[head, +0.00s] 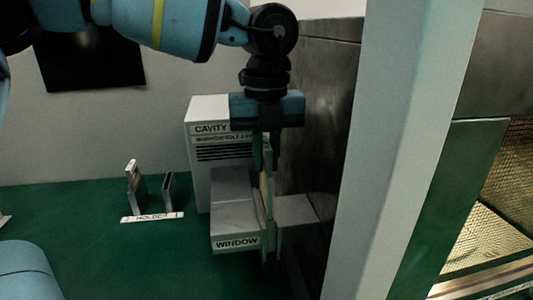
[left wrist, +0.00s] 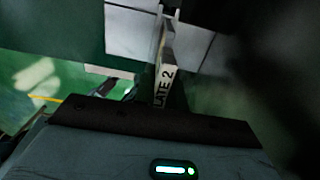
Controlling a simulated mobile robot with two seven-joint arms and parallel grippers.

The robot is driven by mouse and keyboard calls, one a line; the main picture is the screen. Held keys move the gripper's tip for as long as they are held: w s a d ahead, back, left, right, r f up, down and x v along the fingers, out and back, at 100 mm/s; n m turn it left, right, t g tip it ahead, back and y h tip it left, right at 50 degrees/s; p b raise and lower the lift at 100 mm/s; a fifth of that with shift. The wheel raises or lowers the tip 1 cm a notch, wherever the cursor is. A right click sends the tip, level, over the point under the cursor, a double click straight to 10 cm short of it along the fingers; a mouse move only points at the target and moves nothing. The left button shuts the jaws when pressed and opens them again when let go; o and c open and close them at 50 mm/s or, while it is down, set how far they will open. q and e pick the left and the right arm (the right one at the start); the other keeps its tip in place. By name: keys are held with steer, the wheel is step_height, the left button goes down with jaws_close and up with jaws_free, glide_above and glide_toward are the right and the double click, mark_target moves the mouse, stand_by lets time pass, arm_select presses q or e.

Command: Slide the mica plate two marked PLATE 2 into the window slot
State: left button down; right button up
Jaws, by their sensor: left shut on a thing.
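My left gripper (head: 266,160) points down from above and is shut on mica plate two, a thin upright tan plate (head: 264,192). In the left wrist view the plate's top edge (left wrist: 163,85) reads "LATE 2", with the first letter hidden. The grey window block (head: 235,215) has a WINDOW label at its front. The plate stands on edge at the gap between this block and a second grey block (head: 297,212). Its lower part overlaps the gap; I cannot tell how deep it sits. My right gripper is not in view.
A white box labelled CAVITY (head: 205,120) stands behind the window block. A dark metal wall (head: 315,130) is close to the gripper's right. A holder label (head: 152,217) lies left, by two upright holders, one with a pale-topped piece (head: 132,167). Green surface (head: 110,260) is free at front left.

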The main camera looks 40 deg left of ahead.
mark_target(266, 204)
arm_select(q)
steer(key=shift+f+b, duration=0.65)
steer(key=shift+f, duration=0.3)
steer(key=shift+f, duration=0.35)
steer(key=shift+f+b, duration=1.2)
stand_by(0.4)
steer(key=shift+f+b, duration=0.6)
steer(key=shift+f, duration=0.2)
steer(key=c, duration=1.4)
jaws_free()
steer(key=shift+o, duration=0.2)
steer(key=shift+r, duration=3.95)
